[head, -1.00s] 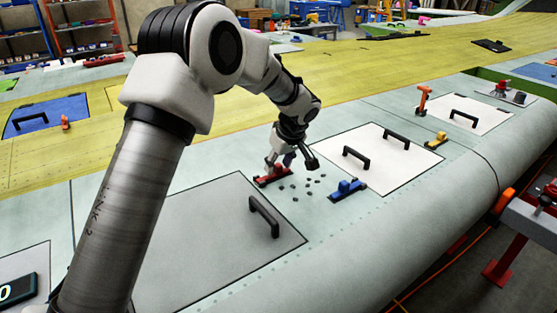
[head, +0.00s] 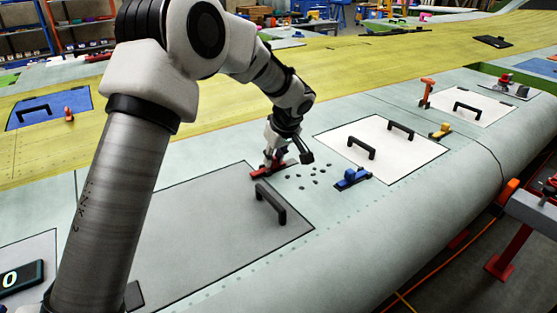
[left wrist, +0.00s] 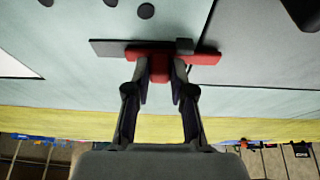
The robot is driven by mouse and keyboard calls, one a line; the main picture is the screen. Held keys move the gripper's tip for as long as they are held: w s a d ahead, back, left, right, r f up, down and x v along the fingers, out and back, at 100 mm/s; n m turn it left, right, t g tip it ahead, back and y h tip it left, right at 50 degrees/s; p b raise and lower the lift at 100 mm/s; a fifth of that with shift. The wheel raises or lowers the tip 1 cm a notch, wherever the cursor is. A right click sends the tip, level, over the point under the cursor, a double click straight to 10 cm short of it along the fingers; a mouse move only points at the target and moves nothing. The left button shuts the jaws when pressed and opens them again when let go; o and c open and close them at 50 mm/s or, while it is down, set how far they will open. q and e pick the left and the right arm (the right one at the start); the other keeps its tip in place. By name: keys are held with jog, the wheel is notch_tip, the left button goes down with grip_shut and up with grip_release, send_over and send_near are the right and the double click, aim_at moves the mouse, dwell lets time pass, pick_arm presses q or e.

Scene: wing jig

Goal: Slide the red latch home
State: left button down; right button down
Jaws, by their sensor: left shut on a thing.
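The red latch (head: 258,172) sits on the pale green wing skin, beside the far right corner of a grey panel. My left gripper (left wrist: 160,82) is over it, with its fingers shut on the raised red middle part. In the left wrist view the red latch (left wrist: 206,58) has a red bar sticking out to the right. A dark plate (left wrist: 106,48) extends to the left and a small dark block (left wrist: 184,46) stands at the bar. In the head view the gripper partly hides the latch. My right gripper is in neither view.
A grey panel with a black handle (head: 271,204) lies in front of the latch. Several dark holes (head: 315,172) and a blue latch (head: 352,178) are to its right. A white panel (head: 410,165) with two handles lies beyond. A yellow latch (head: 440,130) is farther right.

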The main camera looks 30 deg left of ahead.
pick_arm(q)
jog(key=shift+s+f, duration=0.1)
jog(key=shift+f, duration=0.15)
jog(key=c, duration=1)
grip_release()
jog(key=shift+s+a, duration=0.1)
jog(key=shift+a, duration=0.35)
jog(key=shift+d+r, duration=0.2)
jog(key=v, duration=1.1)
jog(key=shift+r, duration=0.3)
